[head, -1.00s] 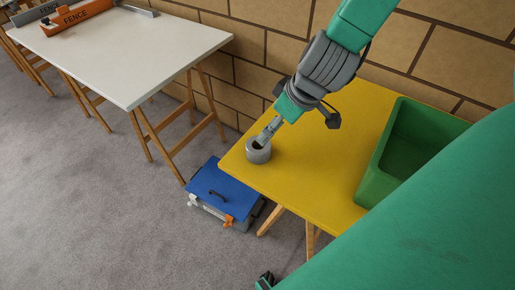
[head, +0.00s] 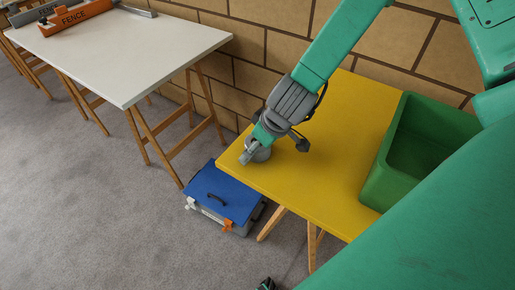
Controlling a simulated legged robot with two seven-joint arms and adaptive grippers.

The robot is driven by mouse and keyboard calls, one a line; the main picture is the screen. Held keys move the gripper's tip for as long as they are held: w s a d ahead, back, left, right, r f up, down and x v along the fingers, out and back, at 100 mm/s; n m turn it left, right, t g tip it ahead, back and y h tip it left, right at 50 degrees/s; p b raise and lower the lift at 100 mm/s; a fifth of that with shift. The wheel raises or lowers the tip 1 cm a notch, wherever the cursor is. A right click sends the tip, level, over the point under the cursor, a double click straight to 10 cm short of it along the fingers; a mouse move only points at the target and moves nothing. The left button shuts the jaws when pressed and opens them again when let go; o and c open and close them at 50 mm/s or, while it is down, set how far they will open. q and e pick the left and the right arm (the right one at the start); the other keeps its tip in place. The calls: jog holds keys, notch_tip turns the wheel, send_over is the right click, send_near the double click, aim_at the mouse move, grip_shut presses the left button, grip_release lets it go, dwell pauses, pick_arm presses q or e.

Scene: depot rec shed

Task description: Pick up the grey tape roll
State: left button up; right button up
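The grey tape roll (head: 263,155) stands near the left corner of the yellow table (head: 300,185). My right gripper (head: 252,152) is down at the roll, its arm slanting in from the upper right. A grey finger shows at the roll's near left side and overlaps it in the picture. The gripper's body hides the roll's top and its hole. I cannot tell whether the fingers are closed on the roll or only beside it. The roll appears to rest on the table.
A green bin (head: 376,180) stands on the table to the right. A blue-lidded toolbox (head: 222,190) sits on the floor below the table's left corner. A white table (head: 125,60) stands at left. A block wall runs behind. The table's middle is clear.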

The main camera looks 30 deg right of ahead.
jog(key=c, duration=1.3)
jog(key=shift+r, duration=0.15)
